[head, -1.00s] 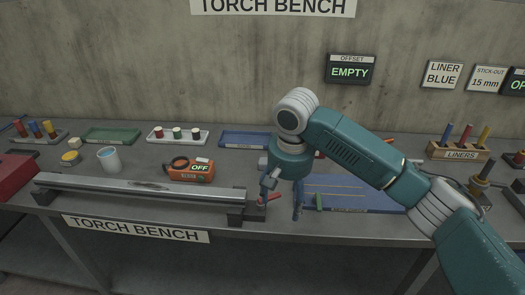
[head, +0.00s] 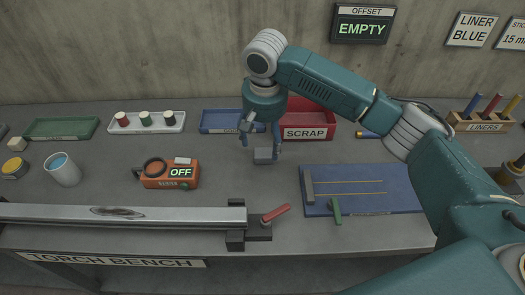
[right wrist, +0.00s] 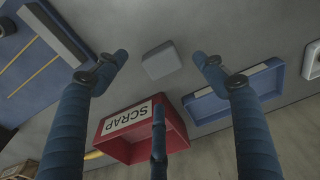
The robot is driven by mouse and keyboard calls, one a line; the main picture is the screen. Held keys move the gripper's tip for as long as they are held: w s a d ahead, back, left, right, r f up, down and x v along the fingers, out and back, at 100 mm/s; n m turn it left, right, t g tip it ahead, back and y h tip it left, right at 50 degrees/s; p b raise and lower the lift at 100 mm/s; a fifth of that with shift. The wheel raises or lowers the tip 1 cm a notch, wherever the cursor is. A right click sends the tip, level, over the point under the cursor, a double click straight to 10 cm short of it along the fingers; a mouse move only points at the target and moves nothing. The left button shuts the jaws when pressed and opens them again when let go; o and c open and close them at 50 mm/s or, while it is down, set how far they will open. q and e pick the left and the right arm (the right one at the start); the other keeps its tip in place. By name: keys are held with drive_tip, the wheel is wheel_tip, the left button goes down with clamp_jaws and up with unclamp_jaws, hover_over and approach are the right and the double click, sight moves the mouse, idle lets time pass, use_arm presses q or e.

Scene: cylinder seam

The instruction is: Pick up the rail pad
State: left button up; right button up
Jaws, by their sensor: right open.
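A small grey block, which looks like the rail pad (head: 263,157), lies on the bench in front of the blue tray and the scrap bin. It also shows in the right wrist view (right wrist: 161,60) as a pale rounded square between the spread fingers. My right gripper (head: 261,147) points down just over it, open and empty. In the wrist view its fingers are apart from the block, with a gap on each side. My left gripper is not in view.
The red scrap bin (head: 309,133) and blue tray (head: 222,130) stand close behind. The blue mat (head: 375,174) lies to the right. An orange device (head: 170,176) marked OFF is to the left. The metal rail (head: 120,215) with a red-handled clamp (head: 275,214) runs in front.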

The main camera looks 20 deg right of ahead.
sight(264, 153)
drive_tip(key=shift+f, duration=0.55)
drive_tip(key=shift+w+f, duration=0.1)
drive_tip(key=shift+f, duration=0.2)
drive_tip(key=f+p, duration=0.1)
drive_tip(key=f, duration=0.1)
drive_tip(key=w+f, duration=0.1)
drive_tip(key=f, duration=0.1)
drive_tip(key=shift+w+d+f+p, duration=0.1)
drive_tip(key=shift+d+p, duration=0.05)
drive_tip(key=shift+p, duration=0.25)
drive_tip(key=shift+f, duration=0.55)
drive_tip(key=shift+c, duration=1.3)
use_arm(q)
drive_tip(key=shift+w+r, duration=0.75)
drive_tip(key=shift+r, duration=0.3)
use_arm(e)
drive_tip(key=c, duration=1)
